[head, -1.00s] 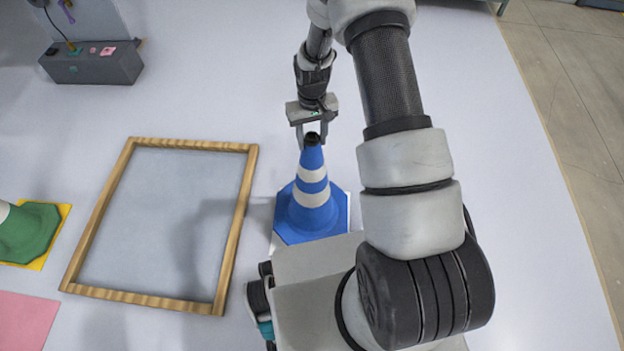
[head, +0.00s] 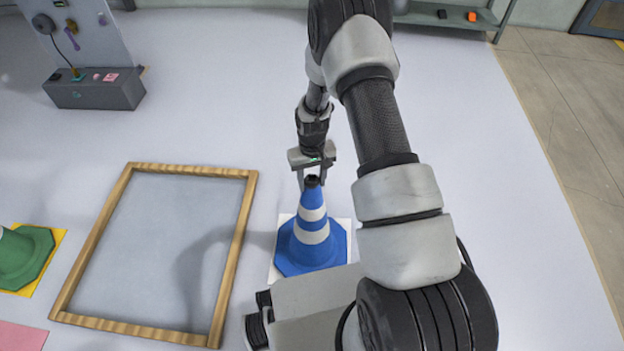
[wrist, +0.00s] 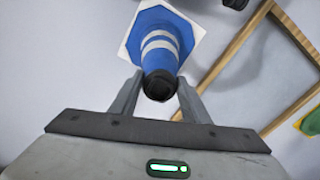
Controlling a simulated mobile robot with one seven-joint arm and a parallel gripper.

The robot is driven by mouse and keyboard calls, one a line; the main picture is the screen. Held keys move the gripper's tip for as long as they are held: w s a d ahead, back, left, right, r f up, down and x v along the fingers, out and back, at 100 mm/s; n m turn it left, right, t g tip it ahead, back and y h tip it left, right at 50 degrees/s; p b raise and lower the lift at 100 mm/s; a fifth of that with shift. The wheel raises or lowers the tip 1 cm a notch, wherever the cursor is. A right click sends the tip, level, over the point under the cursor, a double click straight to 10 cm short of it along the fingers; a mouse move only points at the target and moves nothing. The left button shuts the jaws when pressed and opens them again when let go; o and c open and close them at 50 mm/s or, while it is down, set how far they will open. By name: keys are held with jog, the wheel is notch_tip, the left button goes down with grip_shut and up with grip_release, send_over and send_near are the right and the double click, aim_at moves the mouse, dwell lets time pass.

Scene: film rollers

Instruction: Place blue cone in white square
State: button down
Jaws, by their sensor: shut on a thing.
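The blue cone (head: 311,245) with white bands and a black tip stands upright over the white square (head: 284,218), whose corners show around its base. In the wrist view the cone (wrist: 160,35) is seen from its tip, with white (wrist: 197,37) around the base. My gripper (head: 312,181) is shut on the cone's tip from above; its two fingers show on either side of the tip in the wrist view (wrist: 160,86). The base looks down on the square, but I cannot tell whether it fully touches.
A wooden frame (head: 237,240) lies just left of the cone. A green cone (head: 25,255) on a yellow square (head: 50,262) and a pink square (head: 20,338) are at the far left. A grey box (head: 95,92) stands at the back left. Floor behind the cone is clear.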

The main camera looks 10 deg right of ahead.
jog(key=c, duration=1)
grip_release()
jog(key=shift+f, duration=0.1)
